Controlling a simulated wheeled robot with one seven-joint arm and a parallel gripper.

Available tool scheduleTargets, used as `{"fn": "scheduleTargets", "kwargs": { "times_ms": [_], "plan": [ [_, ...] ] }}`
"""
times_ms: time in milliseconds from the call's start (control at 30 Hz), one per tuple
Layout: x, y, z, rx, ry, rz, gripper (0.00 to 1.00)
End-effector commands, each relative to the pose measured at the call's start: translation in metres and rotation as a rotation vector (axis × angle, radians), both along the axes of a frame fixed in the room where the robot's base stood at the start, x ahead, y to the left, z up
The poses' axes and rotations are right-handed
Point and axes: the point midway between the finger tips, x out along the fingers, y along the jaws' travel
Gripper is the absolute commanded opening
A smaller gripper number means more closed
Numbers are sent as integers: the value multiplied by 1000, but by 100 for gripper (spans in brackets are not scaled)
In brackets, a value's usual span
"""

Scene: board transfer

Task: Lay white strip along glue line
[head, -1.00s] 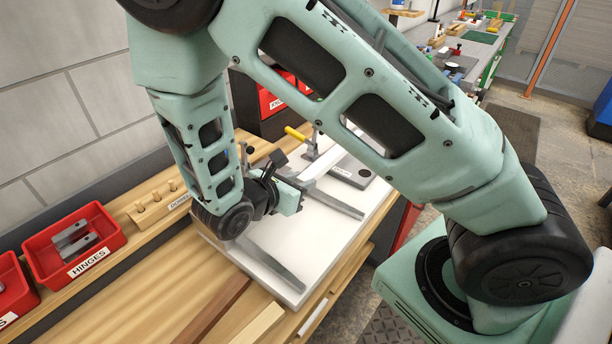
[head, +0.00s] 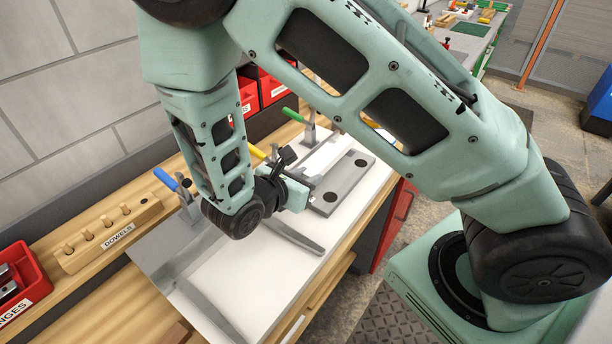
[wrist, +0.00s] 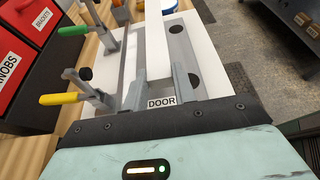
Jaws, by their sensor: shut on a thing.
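The white strip (head: 325,154) extends from my gripper (head: 303,184) toward the far end of the bench. In the wrist view the strip (wrist: 157,42) runs away from between the two grey fingers of my gripper (wrist: 158,88), which is shut on its near end. A grey plate with dark round holes (wrist: 183,45) lies beside the strip on the right, with a "DOOR" label at its near end. The plate (head: 333,197) also shows in the head view, on the white board (head: 240,285). I cannot make out a glue line, nor whether the strip touches the board.
Clamps with blue (head: 166,179), yellow (head: 257,152) and green (head: 292,115) handles stand along the wall side. Grey bars (head: 292,238) lie across the board's nearer part. A dowel block (head: 108,237) and red bins (head: 22,285) sit behind at left.

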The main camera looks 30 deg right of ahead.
Motion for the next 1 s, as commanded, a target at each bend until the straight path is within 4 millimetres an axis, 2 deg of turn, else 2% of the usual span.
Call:
{"fn": "scheduleTargets", "kwargs": {
  "times_ms": [600, 1000],
  "plan": [
    [21, 7, -37, -1, 0, 0, 2],
    [24, 9, -40, 0, 0, 0, 2]
  ]
}}
